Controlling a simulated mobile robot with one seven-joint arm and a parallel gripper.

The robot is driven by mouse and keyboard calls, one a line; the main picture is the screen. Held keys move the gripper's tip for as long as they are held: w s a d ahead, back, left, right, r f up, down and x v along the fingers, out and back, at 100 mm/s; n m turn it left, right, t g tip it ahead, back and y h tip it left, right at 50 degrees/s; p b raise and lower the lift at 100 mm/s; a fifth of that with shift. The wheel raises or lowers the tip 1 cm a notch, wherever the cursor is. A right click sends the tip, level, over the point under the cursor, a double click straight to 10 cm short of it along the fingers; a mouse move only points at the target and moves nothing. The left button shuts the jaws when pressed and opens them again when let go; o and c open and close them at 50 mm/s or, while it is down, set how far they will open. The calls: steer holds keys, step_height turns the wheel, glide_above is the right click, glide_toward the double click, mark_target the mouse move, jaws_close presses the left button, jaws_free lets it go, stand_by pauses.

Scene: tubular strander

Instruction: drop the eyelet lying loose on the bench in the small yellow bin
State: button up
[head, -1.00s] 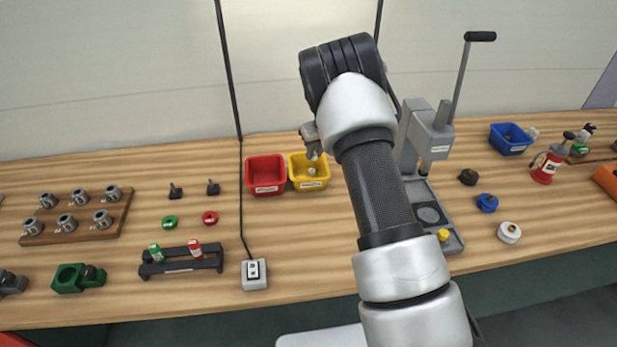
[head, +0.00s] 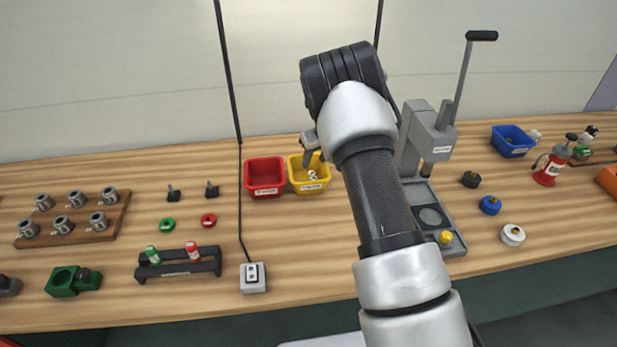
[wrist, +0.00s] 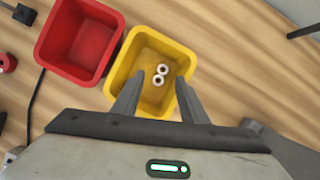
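The small yellow bin (head: 326,184) stands on the bench beside a red bin. In the wrist view the yellow bin (wrist: 116,80) lies under my gripper (wrist: 158,108). Two small pale rings, which look like eyelets, lie in it: one ring (wrist: 163,68) touches or nearly touches the other ring (wrist: 157,80). They show as a pale patch in the head view. My gripper is open, its fingers apart with nothing between them, above the bin. In the head view my gripper (head: 311,148) is partly hidden by my arm. I see no loose eyelet on the visible bench.
The red bin (head: 264,190) adjoins the yellow bin on the left. A grey lever press (head: 425,145) stands to the right, behind my arm. A blue bin (head: 511,152) is farther right. A black cable runs down to a switch box (head: 253,277) in front of the red bin.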

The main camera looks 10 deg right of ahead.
steer(key=v, duration=1.7)
steer(key=s+a+r+n, duration=0.1)
steer(key=s+r+n, duration=0.6)
steer(key=s, duration=0.2)
steer(key=s+a+r+n, duration=0.2)
steer(key=s+r+n, duration=0.4)
steer(key=s+n, duration=0.25)
steer(key=s+n+t+h, duration=0.1)
steer(key=s+n, duration=1.5)
steer(key=s, duration=0.4)
steer(key=shift+s+d+n+h, duration=0.2)
steer(key=shift+s+n+h, duration=0.1)
steer(key=shift+s+n, duration=0.05)
